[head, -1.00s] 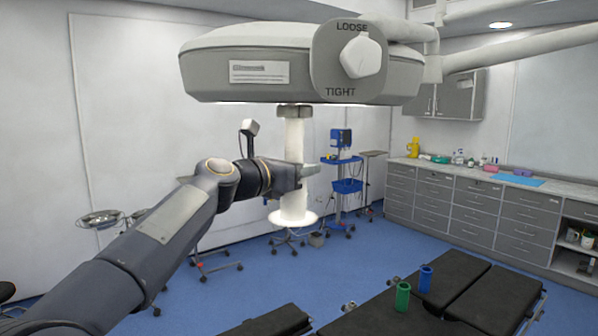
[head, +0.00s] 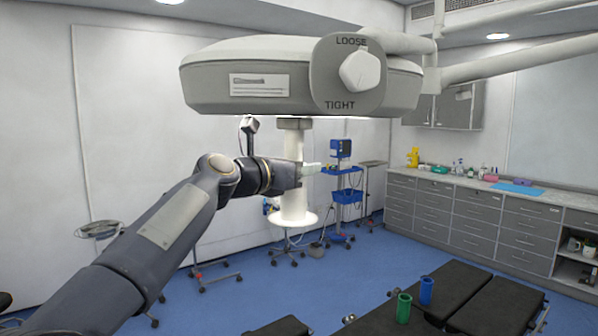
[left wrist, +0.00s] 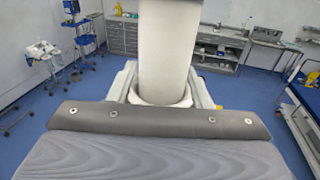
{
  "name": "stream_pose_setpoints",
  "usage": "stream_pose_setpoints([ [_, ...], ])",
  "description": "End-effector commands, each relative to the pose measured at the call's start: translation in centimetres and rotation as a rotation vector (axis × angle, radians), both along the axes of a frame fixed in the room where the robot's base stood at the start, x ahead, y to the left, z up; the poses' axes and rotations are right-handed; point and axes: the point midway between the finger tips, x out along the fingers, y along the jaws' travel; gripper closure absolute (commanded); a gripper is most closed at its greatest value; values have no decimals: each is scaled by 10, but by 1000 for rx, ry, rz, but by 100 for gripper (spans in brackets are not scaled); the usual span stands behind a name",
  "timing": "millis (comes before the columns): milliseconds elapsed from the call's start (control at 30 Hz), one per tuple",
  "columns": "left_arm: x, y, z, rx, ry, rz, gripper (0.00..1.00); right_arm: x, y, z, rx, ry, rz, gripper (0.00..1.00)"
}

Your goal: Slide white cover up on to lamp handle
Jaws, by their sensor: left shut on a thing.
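The surgical lamp (head: 262,78) hangs overhead, with a dial marked LOOSE and TIGHT on its near side. Below its middle hangs the lamp handle, of which only a short grey-beige top part (head: 293,123) shows. The white cover (head: 293,205), a tube with a flared disc at its lower end, stands upright around the handle's line, its top close under the grey part. My left gripper (head: 301,172) is shut on the cover's tube from the left. In the left wrist view the white cover (left wrist: 163,50) rises between the fingers. My right gripper is not in view.
A green cup (head: 404,308) and a blue cup (head: 426,291) stand on the black operating table (head: 490,300) at the lower right. A blue equipment cart (head: 343,195) stands behind the cover. Grey cabinets (head: 470,225) line the right wall. Space around the cover is clear.

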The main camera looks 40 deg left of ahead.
Motion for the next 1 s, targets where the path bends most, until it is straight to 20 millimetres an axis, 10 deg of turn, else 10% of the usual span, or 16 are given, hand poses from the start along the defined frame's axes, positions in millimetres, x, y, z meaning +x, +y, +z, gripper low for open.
stream_pose_setpoints([
  [200,0,-1,2,1,-3,0,30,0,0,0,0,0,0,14],
  [567,-8,0,0,2,-3,1,30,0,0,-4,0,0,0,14],
  [1000,-73,3,2,2,-3,1,30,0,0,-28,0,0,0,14],
])
